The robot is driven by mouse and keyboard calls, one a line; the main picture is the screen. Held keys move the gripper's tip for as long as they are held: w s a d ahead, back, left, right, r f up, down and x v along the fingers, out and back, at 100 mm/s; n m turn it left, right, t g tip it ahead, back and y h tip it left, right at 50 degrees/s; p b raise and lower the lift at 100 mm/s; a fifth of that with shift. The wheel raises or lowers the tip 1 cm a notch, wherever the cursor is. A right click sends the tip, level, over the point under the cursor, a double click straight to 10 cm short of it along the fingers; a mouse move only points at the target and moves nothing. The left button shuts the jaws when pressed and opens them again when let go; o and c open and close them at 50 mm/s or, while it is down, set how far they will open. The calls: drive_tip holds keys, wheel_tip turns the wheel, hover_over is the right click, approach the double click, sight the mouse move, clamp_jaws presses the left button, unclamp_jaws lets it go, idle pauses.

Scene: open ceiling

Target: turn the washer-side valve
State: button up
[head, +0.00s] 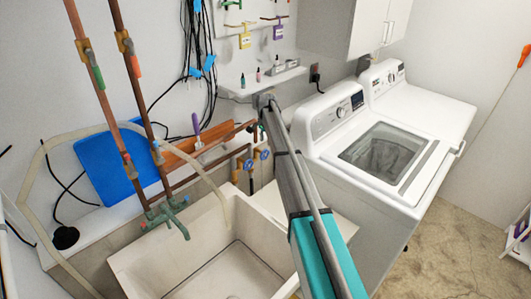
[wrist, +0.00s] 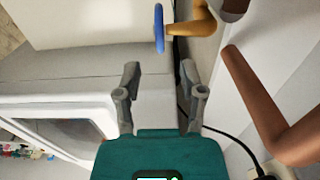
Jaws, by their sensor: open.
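Two blue valve handles show low on the copper pipes between sink and washer in the head view: a left one (head: 248,164) and a washer-side one (head: 264,154). In the wrist view, a blue round handle (wrist: 158,28) is seen edge-on, on a brass valve body (wrist: 188,29). I cannot tell for certain which of the two it is. My gripper (wrist: 160,76) is open and empty, its fingers apart and pointing toward that handle with a gap between. In the head view, my gripper's end (head: 266,106) is small and partly hidden by my arm.
The white washer (head: 325,118) stands right of my arm, with the dryer (head: 430,103) beyond. The sink (head: 128,264) is at left. A copper pipe (wrist: 255,100) and black cord (wrist: 232,139) run close right of my gripper. A shelf (head: 245,88) is on the wall.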

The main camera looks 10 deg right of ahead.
sight(265, 154)
drive_tip(key=shift+f+b, duration=2.05)
drive_tip(key=shift+f, duration=0.3)
clamp_jaws()
